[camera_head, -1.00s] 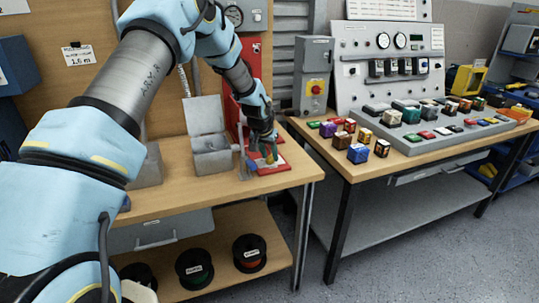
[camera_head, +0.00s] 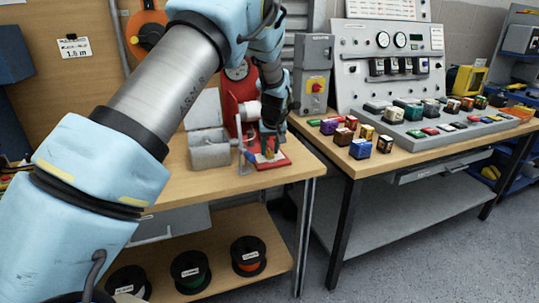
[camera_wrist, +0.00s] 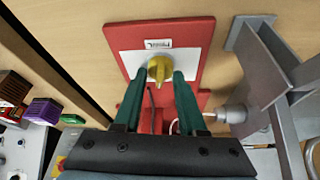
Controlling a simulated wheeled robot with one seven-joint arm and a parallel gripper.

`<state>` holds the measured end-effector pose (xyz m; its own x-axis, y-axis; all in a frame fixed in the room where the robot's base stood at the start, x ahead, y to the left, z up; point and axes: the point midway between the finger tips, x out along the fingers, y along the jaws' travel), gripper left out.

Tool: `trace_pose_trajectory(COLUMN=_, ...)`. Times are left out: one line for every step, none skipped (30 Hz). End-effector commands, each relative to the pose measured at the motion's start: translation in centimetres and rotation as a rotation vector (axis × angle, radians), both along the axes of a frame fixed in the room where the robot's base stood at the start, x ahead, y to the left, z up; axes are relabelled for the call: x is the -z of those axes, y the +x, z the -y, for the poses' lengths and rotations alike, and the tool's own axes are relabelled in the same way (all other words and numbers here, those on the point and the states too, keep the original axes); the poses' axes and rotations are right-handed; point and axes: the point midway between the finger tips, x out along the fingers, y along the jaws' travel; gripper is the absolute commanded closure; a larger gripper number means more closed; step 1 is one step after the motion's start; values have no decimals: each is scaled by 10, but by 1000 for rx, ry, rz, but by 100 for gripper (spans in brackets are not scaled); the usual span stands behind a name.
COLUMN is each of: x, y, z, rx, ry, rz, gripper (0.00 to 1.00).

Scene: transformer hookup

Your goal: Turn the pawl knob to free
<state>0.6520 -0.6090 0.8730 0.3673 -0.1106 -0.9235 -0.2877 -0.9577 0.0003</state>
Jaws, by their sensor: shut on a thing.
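The pawl knob (camera_wrist: 160,70) is yellow, with a raised bar, on a white plate (camera_wrist: 184,58) fixed to a red base (camera_wrist: 119,34). The base also shows in the head view (camera_head: 283,161), on the wooden bench beside the red winch. A small label (camera_wrist: 158,43) sits above the knob in the wrist view. My gripper (camera_wrist: 158,76) has its two green fingers on either side of the knob and is shut on it. In the head view my gripper (camera_head: 268,142) is small and points down at the base, and the knob is mostly covered.
A grey open box (camera_head: 209,154) stands left of the base. The red winch (camera_head: 232,95) with a pale drum stands behind. A grey bracket (camera_wrist: 270,60) is close on the right in the wrist view. A second bench (camera_head: 395,158) with coloured blocks stands to the right.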

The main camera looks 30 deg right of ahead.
Motion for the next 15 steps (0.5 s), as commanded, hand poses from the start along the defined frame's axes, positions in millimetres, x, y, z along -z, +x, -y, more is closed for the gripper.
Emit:
trace_pose_trajectory(x=2, y=-1, z=3, rx=-42, ry=1, rz=2, gripper=100)
trace_pose_trajectory(x=2, y=-1, z=3, rx=-69, ry=0, rz=3, gripper=100)
trace_pose_trajectory(x=2, y=-1, z=3, rx=-107, ry=1, rz=2, gripper=100)
trace_pose_trajectory(x=2, y=-1, z=3, rx=-136, ry=0, rz=2, gripper=100)
trace_pose_trajectory(x=2, y=-1, z=3, rx=-165, ry=0, rz=2, gripper=100)
trace_pose_trajectory(x=1, y=-1, z=3, rx=-203, ry=0, rz=3, gripper=100)
trace_pose_trajectory(x=1, y=-1, z=3, rx=-231, ry=1, rz=2, gripper=100)
trace_pose_trajectory(x=1, y=-1, z=4, rx=-260, ry=0, rz=2, gripper=100)
trace_pose_trajectory(x=1, y=-1, z=4, rx=-299, ry=1, rz=2, gripper=100)
trace_pose_trajectory(x=1, y=-1, z=4, rx=-327, ry=0, rz=2, gripper=100)
trace_pose_trajectory(x=1, y=-1, z=4, rx=-356, ry=1, rz=2, gripper=100)
trace_pose_trajectory(x=1, y=-1, z=4, rx=-393, ry=-1, rz=3, gripper=100)
trace_pose_trajectory(x=1, y=0, z=4, rx=-423, ry=0, rz=2, gripper=100)
trace_pose_trajectory(x=1, y=0, z=4, rx=-451, ry=0, rz=2, gripper=100)
trace_pose_trajectory(x=1, y=0, z=5, rx=-489, ry=0, rz=2, gripper=100)
